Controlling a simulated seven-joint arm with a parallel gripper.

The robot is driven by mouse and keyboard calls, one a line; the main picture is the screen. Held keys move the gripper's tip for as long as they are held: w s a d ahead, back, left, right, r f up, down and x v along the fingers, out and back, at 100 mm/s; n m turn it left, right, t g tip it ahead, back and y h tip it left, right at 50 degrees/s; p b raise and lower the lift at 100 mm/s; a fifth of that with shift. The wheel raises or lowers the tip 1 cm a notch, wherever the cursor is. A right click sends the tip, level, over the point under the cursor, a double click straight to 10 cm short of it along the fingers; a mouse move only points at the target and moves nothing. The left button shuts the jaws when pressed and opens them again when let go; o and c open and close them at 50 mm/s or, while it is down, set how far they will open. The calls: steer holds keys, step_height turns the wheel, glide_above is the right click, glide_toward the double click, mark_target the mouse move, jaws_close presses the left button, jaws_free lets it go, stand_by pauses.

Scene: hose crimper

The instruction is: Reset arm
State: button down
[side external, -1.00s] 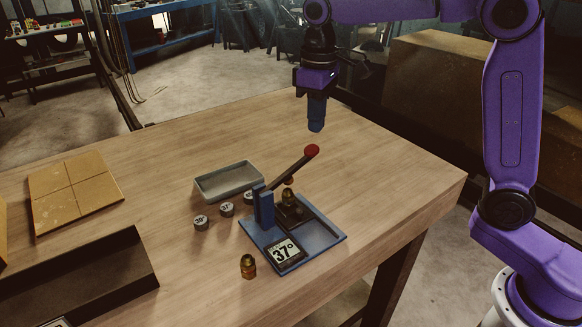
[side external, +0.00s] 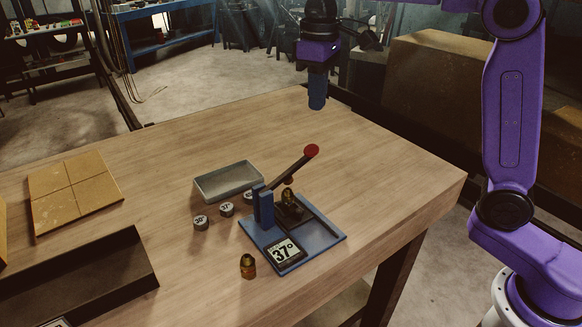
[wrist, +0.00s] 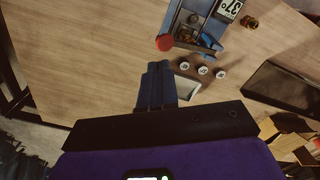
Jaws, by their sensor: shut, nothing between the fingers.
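My gripper (side external: 317,104) is shut and empty, pointing down, raised above the far part of the table. Its closed blue fingers also show in the wrist view (wrist: 156,84). The blue hose crimper (side external: 325,237) stands on the table, lower in the side view, apart from my gripper. Its lever with a red knob (side external: 311,151) is raised at a slant. A brass-coloured fitting (side external: 290,197) sits in the crimper. A card reading 37° (side external: 285,252) lies on its base. In the wrist view the red knob (wrist: 165,43) is beyond the fingertips.
A grey metal tray (side external: 228,181) and several round labelled pieces (side external: 226,209) are left of the crimper. Another brass fitting (side external: 248,266) stands in front. A dark open box (side external: 80,280) and a cardboard-coloured divided panel (side external: 75,190) are on the left. The table's far right is clear.

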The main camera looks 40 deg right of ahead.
steer(key=s+d+f+n, duration=0.2)
steer(key=s+f, duration=0.2)
steer(key=s, duration=0.6)
steer(key=s+d+f+n, duration=0.2)
steer(key=s+f, duration=0.3)
steer(key=s, duration=0.5)
steer(key=s+d+f+n, duration=0.2)
steer(key=s+d+f, duration=0.2)
steer(key=s, duration=0.6)
steer(key=shift+s+f+n, duration=0.15)
steer(key=shift+f+n, duration=0.15)
steer(key=shift+f, duration=0.45)
stand_by(0.7)
